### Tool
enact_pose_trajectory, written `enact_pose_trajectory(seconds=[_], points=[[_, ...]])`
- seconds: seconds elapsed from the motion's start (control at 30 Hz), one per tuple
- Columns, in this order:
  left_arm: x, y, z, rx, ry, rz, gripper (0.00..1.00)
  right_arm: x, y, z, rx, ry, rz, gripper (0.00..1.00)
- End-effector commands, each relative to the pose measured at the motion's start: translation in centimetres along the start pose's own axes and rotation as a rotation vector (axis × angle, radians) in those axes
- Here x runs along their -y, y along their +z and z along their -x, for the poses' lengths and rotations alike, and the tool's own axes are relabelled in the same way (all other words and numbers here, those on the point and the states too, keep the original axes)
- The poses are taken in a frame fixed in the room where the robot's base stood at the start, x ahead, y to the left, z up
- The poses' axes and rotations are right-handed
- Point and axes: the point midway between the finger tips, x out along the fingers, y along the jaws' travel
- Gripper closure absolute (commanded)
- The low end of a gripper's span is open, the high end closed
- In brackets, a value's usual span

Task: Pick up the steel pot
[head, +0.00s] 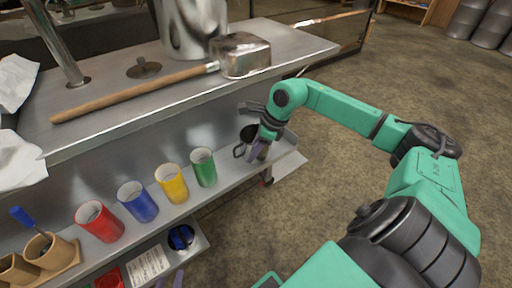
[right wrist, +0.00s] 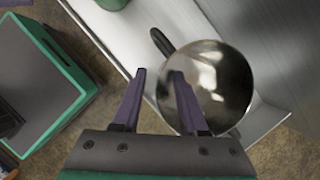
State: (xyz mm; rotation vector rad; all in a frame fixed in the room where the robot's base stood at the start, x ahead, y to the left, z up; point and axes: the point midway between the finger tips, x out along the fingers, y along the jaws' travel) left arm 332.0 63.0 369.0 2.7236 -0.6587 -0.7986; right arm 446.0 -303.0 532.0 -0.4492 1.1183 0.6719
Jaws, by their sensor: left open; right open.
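The steel pot (right wrist: 222,85) is round and shiny with a dark handle (right wrist: 161,41) in the right wrist view. In the head view the pot (head: 249,133) stands near the right end of the lower shelf, partly hidden by my right gripper (head: 258,152). In the right wrist view my right gripper (right wrist: 157,73) is open, with its right finger in front of the pot's left side and the other finger left of it. Nothing is held; contact cannot be told. My left gripper (head: 169,281) shows only its fingertips at the bottom edge of the head view, open and apart from the pot.
Red (head: 99,221), blue (head: 138,202), yellow (head: 172,183) and green (head: 203,167) cups line the lower shelf left of the pot. Floor (head: 330,150) is open at right.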

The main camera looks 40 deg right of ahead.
Motion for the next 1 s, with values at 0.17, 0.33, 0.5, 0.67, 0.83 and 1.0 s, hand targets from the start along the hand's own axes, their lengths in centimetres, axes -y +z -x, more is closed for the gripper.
enact_pose_trajectory(seconds=[0.17,0.33,0.5,0.67,0.83,1.0], points=[[-0.02,-0.05,0.03,0.0,0.0,0.0,0.42,0.01,0.0,0.07,-0.001,0.0,0.0,0.65],[-0.01,-0.05,0.03,0.001,0.0,0.0,0.42,-0.01,-0.01,0.07,-0.001,0.0,0.0,1.0],[0.0,-0.05,0.02,0.001,0.0,-0.001,0.42,-0.02,-0.01,0.07,-0.001,0.001,0.0,1.0],[0.03,-0.05,0.02,0.002,-0.001,-0.001,0.42,-0.02,-0.02,0.07,-0.001,0.001,0.0,1.0],[0.04,-0.06,0.02,0.002,-0.001,-0.001,0.42,-0.02,-0.02,0.07,-0.001,0.001,0.0,1.0],[0.04,-0.07,0.02,0.002,-0.001,-0.001,0.42,-0.03,-0.02,0.07,-0.001,0.001,0.0,1.0]])
